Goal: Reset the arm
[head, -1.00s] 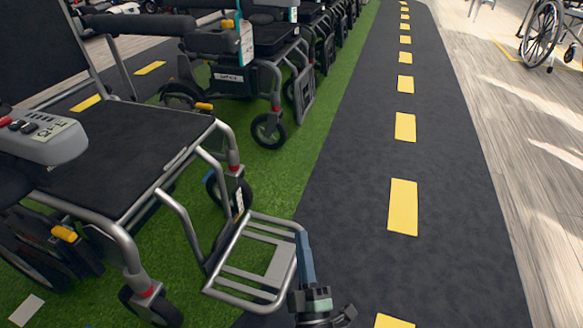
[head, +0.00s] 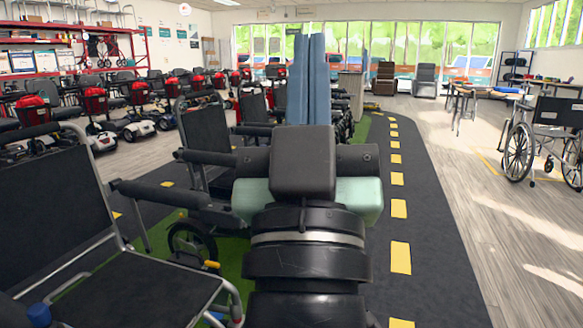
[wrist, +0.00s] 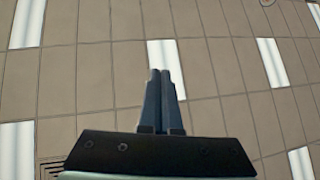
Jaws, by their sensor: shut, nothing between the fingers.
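My gripper (head: 308,80) stands upright in the middle of the head view. Its two long blue-grey fingers point up and lie side by side, shut with nothing between them. Below the fingers are its dark block, pale green sides and black wrist, which hide part of the chairs and walkway behind. In the wrist view my gripper (wrist: 164,95) also shows shut and empty, with the tiled ceiling (wrist: 100,80) and its bright light panels behind it. Nothing touches the fingers.
Scooters (head: 140,115) with red baskets line the left. A dark walkway (head: 430,240) with yellow dashes runs clear at right. A manual wheelchair (head: 545,135) stands far right.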

